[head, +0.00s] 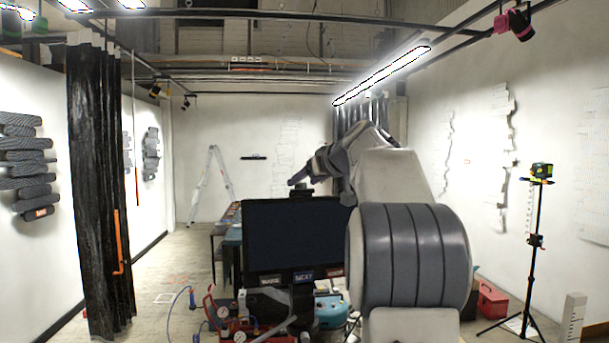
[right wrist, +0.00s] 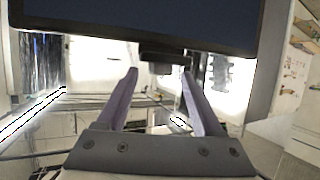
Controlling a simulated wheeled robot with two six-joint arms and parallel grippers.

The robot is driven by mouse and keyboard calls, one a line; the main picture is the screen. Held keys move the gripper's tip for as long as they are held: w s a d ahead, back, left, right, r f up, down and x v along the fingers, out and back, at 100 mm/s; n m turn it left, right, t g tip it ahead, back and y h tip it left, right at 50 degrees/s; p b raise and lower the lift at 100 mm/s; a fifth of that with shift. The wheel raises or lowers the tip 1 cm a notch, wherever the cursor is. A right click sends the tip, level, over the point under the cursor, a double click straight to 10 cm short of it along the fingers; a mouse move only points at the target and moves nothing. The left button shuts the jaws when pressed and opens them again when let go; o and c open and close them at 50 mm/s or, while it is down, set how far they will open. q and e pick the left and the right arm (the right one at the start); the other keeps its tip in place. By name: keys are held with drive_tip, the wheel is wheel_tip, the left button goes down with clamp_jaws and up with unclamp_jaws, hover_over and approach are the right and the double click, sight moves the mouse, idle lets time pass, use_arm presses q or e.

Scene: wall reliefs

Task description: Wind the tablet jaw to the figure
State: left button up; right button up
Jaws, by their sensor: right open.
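The tablet (head: 295,236) is a dark, blank screen in a black frame, upright in front of me. A small black jaw (head: 301,192) sits on its top edge. In the right wrist view the tablet (right wrist: 150,12) fills the top and the black jaw (right wrist: 163,58) sticks out from its edge. My right gripper (head: 297,180) is over the top edge, close to the jaw. It is open; in the wrist view its two purple-grey fingers (right wrist: 160,78) point toward the jaw, one to each side, with gaps visible. I cannot make out any figure on the tablet. My left gripper is not in view.
Small labels (head: 303,276) sit below the screen. Gauges and hoses (head: 235,328) stand on the floor at lower left. A tripod (head: 537,240) and red box (head: 491,300) are at right, a black curtain (head: 98,190) at left. My right arm hides the area right of the tablet.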

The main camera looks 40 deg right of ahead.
drive_tip(key=shift+w+f, duration=0.2)
drive_tip(key=shift+w, duration=0.15)
clamp_jaws()
drive_tip(key=shift+a+m+h, duration=0.1)
drive_tip(key=shift+m+h, duration=0.2)
drive_tip(key=shift+h, duration=0.1)
